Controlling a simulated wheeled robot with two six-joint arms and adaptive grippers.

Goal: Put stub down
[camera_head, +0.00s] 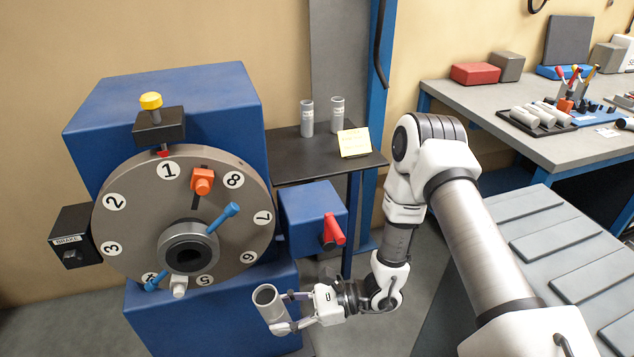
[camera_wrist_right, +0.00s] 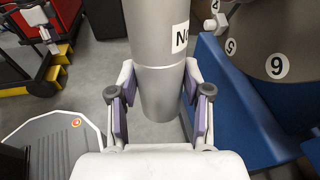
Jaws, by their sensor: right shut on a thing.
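The stub is a grey metal tube (camera_head: 266,298) with an open top end, in front of the blue machine's lower right. My right gripper (camera_head: 287,312) is shut around it and holds it clear of any surface. In the right wrist view the tube (camera_wrist_right: 158,50) stands between both finger pads of my right gripper (camera_wrist_right: 158,105), with a partly cut-off label and a seam ring. Two similar labelled tubes (camera_head: 307,118) (camera_head: 337,115) stand upright on the dark shelf (camera_head: 290,158). My left gripper is not in view.
The numbered dial (camera_head: 130,235) has an orange block, blue rods and a central hub. A small blue box (camera_head: 305,212) with a red lever (camera_head: 333,230) juts out right of it. A bench (camera_head: 490,95) at right holds tubes and tools.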

